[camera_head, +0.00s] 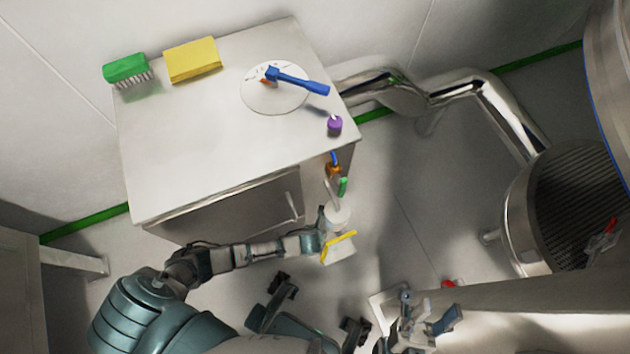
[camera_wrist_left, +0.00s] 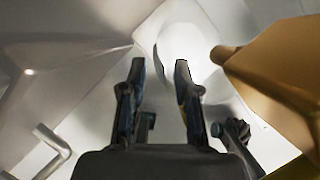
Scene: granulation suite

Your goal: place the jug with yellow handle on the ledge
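A pale jug-like piece with a yellow bar (camera_head: 338,248), which looks like the yellow-handled jug, shows beside the cabinet's front right corner. My left arm reaches in from the left and its gripper (camera_head: 322,235) ends right at this piece; contact is unclear. In the left wrist view, the left gripper's fingers (camera_wrist_left: 160,72) stand apart with nothing seen between them. A gold-yellow part (camera_wrist_left: 275,68) fills the right side of that view, close to the fingers. I cannot tell which surface is the ledge.
The cabinet top (camera_head: 200,140) holds a green brush (camera_head: 126,68), a yellow sponge (camera_head: 192,60), a round white plate (camera_head: 258,98) with a blue-handled tool (camera_head: 300,82), and a purple item (camera_head: 335,125). Steel pipes (camera_head: 480,95) and a round grated vessel (camera_head: 530,220) stand right.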

